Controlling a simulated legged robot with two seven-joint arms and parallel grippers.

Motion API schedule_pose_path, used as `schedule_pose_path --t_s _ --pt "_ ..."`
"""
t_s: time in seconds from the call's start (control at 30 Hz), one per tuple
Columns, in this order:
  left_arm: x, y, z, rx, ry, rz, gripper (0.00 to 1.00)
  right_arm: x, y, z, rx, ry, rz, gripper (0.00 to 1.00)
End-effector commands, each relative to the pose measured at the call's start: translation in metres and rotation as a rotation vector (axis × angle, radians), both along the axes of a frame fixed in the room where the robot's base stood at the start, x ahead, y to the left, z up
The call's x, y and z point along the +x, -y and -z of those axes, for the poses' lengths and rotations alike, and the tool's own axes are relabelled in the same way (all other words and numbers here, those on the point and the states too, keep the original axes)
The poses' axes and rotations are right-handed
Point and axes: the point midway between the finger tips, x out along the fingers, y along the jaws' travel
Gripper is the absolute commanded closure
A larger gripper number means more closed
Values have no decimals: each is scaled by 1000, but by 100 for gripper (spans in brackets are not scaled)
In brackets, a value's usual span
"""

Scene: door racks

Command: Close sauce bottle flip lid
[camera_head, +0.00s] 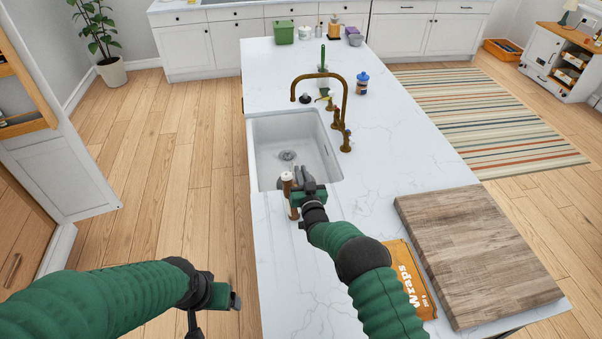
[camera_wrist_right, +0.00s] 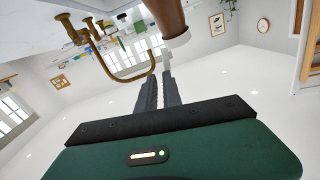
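The sauce bottle (camera_head: 294,207) is a slim brown bottle standing on the white counter by the sink's front edge. My right gripper (camera_head: 302,174) is beside its top and partly hides it. In the right wrist view the brown body (camera_wrist_right: 166,14) appears upside down with a white lid (camera_wrist_right: 178,40). The fingertips (camera_wrist_right: 160,80) are close to the lid; contact cannot be told. I cannot tell how far the lid is open. The right fingers are close together with a narrow gap and nothing held. My left gripper (camera_head: 234,300) is low over the floor, left of the counter.
The sink (camera_head: 268,160) and brass faucet (camera_head: 343,105) are just behind the bottle. A wooden board (camera_head: 480,250) and an orange wraps packet (camera_head: 408,270) lie to the right. A blue-capped jar (camera_head: 361,84) stands farther back. The counter front is clear.

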Motion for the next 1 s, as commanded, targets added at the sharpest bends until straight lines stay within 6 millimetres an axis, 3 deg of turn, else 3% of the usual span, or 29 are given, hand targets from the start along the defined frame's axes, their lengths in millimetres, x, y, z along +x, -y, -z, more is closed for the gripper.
schedule_pose_path --t_s 0.03,0.13,0.47,1.0 --pt "0 0 0 0 0 0 21 0 1 0 0 0 0 82" --pt "0 0 0 0 0 0 21 0 1 0 0 1 0 70" --pt "0 0 -3 0 0 0 21 -3 0 -3 -1 2 0 70" --pt "0 0 -43 0 0 0 21 -46 11 -4 -1 -1 1 70"
